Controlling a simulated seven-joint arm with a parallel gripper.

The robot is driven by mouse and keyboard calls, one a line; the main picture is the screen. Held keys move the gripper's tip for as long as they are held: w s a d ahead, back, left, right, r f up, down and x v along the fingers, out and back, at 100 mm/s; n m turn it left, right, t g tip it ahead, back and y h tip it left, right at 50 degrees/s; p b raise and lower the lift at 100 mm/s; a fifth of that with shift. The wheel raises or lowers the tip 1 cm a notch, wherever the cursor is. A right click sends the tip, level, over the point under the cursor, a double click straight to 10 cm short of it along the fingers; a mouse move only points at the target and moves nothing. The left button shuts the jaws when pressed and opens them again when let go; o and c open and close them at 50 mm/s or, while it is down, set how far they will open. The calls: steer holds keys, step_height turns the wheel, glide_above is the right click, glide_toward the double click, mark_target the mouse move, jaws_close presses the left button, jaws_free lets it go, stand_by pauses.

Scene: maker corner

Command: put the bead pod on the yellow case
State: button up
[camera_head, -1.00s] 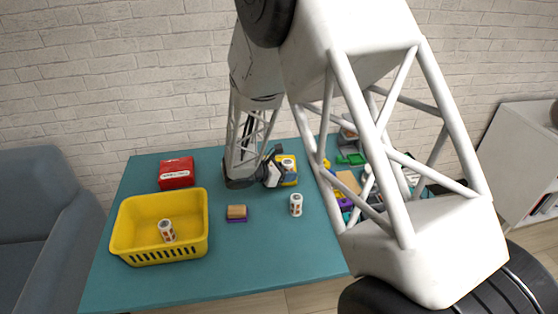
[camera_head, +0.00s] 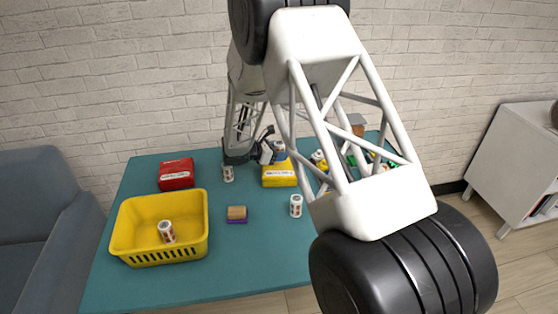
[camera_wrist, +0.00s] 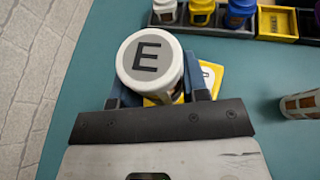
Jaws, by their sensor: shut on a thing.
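My gripper (camera_head: 268,152) is shut on a white pod (camera_head: 279,151) at the back of the table. In the wrist view the held pod (camera_wrist: 150,62) has a white-rimmed grey lid marked E and stands between the jaws. The yellow case (camera_head: 279,175) lies flat just in front of and below the pod in the head view. A corner of the case (camera_wrist: 211,78) shows beside and beneath the pod in the wrist view. The pod looks raised above the case's level; whether it is over the case is unclear. Which pod holds beads is not readable.
Similar white pods stand at the back (camera_head: 228,173), on the table's right (camera_head: 296,206) and in the yellow basket (camera_head: 158,205). A red case (camera_head: 176,174) and a small tan-and-purple block (camera_head: 237,214) lie nearby. A dark tray (camera_wrist: 225,28) holds several coloured pods.

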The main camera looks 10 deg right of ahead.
steer(key=shift+w, duration=0.1)
stand_by(0.3)
steer(key=shift+f, duration=1.75)
steer(key=shift+f, duration=0.1)
steer(key=o, duration=0.9)
steer(key=shift+o, duration=0.2)
steer(key=shift+a, duration=0.1)
steer(key=v, duration=1.2)
steer(key=shift+r, duration=0.3)
